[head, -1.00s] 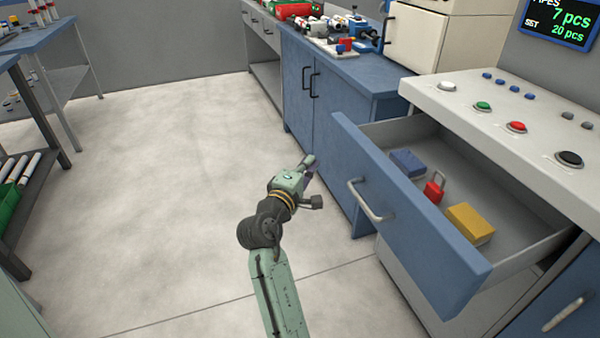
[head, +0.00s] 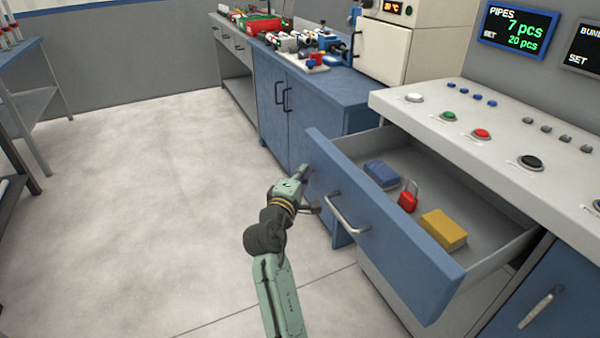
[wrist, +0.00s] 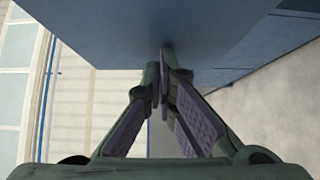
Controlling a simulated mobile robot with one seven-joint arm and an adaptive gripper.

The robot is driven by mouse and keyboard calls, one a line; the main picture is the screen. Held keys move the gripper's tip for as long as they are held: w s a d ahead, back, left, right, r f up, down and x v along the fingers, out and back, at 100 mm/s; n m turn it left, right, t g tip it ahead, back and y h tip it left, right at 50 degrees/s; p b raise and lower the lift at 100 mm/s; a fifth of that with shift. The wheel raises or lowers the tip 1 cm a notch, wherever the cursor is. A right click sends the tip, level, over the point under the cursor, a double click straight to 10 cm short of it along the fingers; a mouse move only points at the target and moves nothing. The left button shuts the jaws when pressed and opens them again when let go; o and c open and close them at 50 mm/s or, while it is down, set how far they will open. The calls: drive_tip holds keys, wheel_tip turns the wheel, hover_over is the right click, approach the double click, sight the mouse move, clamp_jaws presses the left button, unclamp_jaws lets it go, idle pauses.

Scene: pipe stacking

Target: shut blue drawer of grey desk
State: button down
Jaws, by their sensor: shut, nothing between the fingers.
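The blue drawer (head: 385,225) of the grey desk (head: 500,130) is pulled well out, its front facing left toward the open floor. It has a metal bar handle (head: 345,214). Inside lie a blue block (head: 381,173), a red padlock (head: 408,199) and a yellow block (head: 443,229). My gripper (head: 305,172) is shut and empty, at the far end of the drawer front, left of the handle. In the wrist view its closed fingertips (wrist: 163,68) are close to a blue panel (wrist: 140,25); I cannot tell whether they touch it.
A blue cabinet (head: 293,125) with dark handles stands beyond the drawer, with tools and parts on its top. A closed blue front (head: 530,300) is at the lower right. The pale floor (head: 140,200) on the left is clear.

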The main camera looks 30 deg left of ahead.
drive_tip(key=p, duration=0.6)
approach(384, 148)
drive_tip(key=w+r, duration=0.1)
drive_tip(key=r, duration=0.1)
drive_tip(key=w+r, duration=0.1)
drive_tip(key=w, duration=0.1)
drive_tip(key=shift+a+r, duration=0.15)
drive_tip(key=shift+r, duration=0.2)
drive_tip(key=shift+w+r, duration=0.1)
drive_tip(key=shift+w, duration=0.05)
